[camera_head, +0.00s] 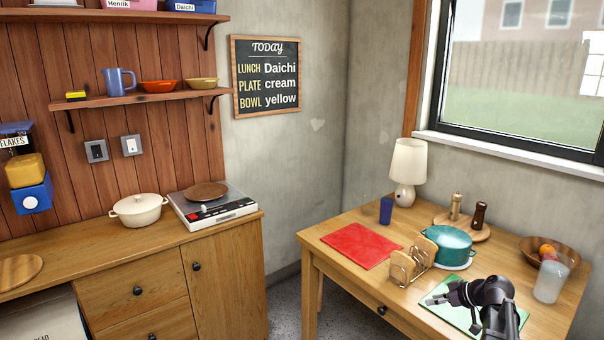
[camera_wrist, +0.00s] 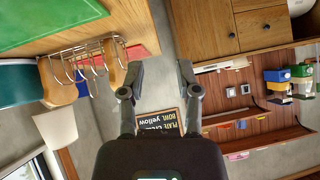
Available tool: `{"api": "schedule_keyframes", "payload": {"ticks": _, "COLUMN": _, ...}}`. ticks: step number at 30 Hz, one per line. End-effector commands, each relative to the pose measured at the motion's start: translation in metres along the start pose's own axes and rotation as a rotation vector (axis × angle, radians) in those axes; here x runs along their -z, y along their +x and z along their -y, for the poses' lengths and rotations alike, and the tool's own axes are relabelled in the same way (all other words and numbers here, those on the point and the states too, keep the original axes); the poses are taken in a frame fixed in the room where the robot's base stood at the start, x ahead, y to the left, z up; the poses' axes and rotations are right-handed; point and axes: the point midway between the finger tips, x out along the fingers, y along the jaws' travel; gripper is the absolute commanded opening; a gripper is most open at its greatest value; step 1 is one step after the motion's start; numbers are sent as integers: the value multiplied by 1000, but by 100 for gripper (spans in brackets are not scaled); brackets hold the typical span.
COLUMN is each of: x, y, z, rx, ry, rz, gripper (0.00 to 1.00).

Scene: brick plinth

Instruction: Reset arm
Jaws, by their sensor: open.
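My gripper (camera_head: 453,292) is over the right-hand table, above the green mat at its front right. In the wrist view my gripper (camera_wrist: 160,76) has its two dark fingers wide apart, with nothing between them but grey wall and floor beyond. It touches no object that I can make out. Part of the green mat (camera_head: 437,297) is hidden behind my arm in the head view.
The toast rack (camera_head: 408,267), teal pot (camera_head: 449,245), red mat (camera_head: 361,245), and clear cup (camera_head: 550,281) stand near my arm. A lamp (camera_head: 407,170) is at the back. The counter (camera_head: 90,237) holds a cream pot (camera_head: 138,210). A chalkboard (camera_head: 266,76) hangs on the wall.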

Motion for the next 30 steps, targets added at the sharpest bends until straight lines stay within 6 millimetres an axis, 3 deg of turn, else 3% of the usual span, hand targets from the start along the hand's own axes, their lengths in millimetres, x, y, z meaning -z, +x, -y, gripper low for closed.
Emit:
{"api": "schedule_keyframes", "payload": {"ticks": 9, "x": -18, "y": 51, "z": 88, "rx": 19, "ry": 169, "rz": 261, "gripper": 43}}
{"api": "schedule_keyframes", "payload": {"ticks": 15, "x": -35, "y": 71, "z": 139, "rx": -33, "ry": 277, "rz": 432, "gripper": 43}}
{"api": "schedule_keyframes", "payload": {"ticks": 24, "x": -61, "y": 83, "z": 206, "rx": -196, "ry": 413, "rz": 646, "gripper": 43}}
{"api": "schedule_keyframes", "payload": {"ticks": 30, "x": -73, "y": 83, "z": 233, "rx": -311, "ry": 473, "rz": 723, "gripper": 43}}
